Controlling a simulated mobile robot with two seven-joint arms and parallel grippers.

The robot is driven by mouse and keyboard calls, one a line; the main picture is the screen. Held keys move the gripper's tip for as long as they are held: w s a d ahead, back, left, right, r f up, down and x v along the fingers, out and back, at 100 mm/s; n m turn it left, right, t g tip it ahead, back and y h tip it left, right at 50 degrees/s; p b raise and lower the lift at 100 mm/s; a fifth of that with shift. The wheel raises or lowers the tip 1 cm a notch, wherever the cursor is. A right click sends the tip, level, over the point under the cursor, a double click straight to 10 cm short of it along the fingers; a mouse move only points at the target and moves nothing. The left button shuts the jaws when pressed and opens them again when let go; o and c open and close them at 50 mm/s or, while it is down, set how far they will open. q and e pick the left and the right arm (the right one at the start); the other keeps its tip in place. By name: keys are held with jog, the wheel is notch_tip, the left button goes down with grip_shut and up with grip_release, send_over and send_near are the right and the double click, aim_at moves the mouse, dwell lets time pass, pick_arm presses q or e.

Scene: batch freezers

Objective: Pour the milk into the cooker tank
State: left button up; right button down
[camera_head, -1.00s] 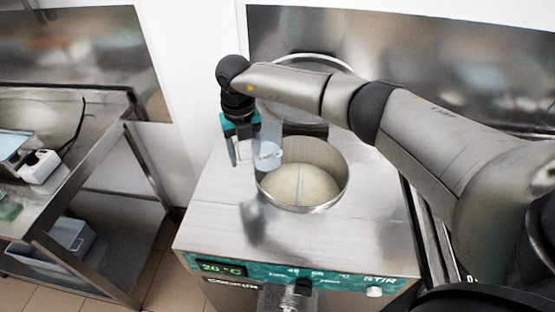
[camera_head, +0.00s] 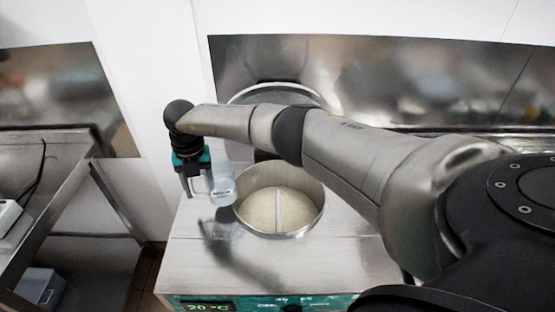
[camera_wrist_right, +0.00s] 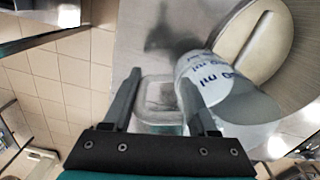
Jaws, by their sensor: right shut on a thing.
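The cooker tank is a round opening (camera_head: 240,211) in a steel machine top, with pale cream liquid (camera_head: 258,212) and a grey bar across it. My right gripper (camera_head: 199,192) is to the left of the opening, pointing down and shut on the handle of a translucent jug (camera_head: 223,186). The jug is beside the left rim, close to upright. In the right wrist view the jug (camera_wrist_right: 215,88) shows blue "ml" marks, and its handle (camera_wrist_right: 158,92) lies between the fingers. I cannot tell how much milk is in the jug. My left gripper is not in view.
A round lid (camera_head: 277,94) stands raised behind the opening. The front panel (camera_head: 205,305) reads 20 °C. A steel table (camera_head: 55,155) stands at the left, with a gap between it and the cooker. The cooker top in front of the opening is clear.

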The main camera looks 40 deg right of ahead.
jog(key=shift+s+d+r+t+y+p, duration=0.1)
jog(key=shift+d+r+t+y+p, duration=0.25)
jog(key=shift+r+p, duration=0.3)
jog(key=shift+s+d+r+t+y+p, duration=0.15)
jog(key=shift+r+y+p, duration=0.3)
jog(key=shift+p, duration=0.25)
jog(key=shift+d+f+y, duration=0.15)
jog(key=shift+y, duration=0.15)
jog(key=shift+s+d+t+y+b, duration=0.25)
jog(key=shift+d+t+y+b, duration=0.15)
jog(key=shift+y, duration=0.2)
jog(key=s+d+r+t+y+b, duration=0.1)
jog(key=d+r+t+y+b, duration=0.1)
jog(key=r, duration=0.7)
jog(key=s+d+r+t+y+b, duration=0.1)
jog(key=d+r+t+y+b, duration=0.2)
jog(key=r+y, duration=0.4)
notch_tip(320, 180, up, 3)
jog(key=shift+s+r+b, duration=0.15)
jog(key=shift+s+b, duration=0.2)
jog(key=shift+b, duration=0.45)
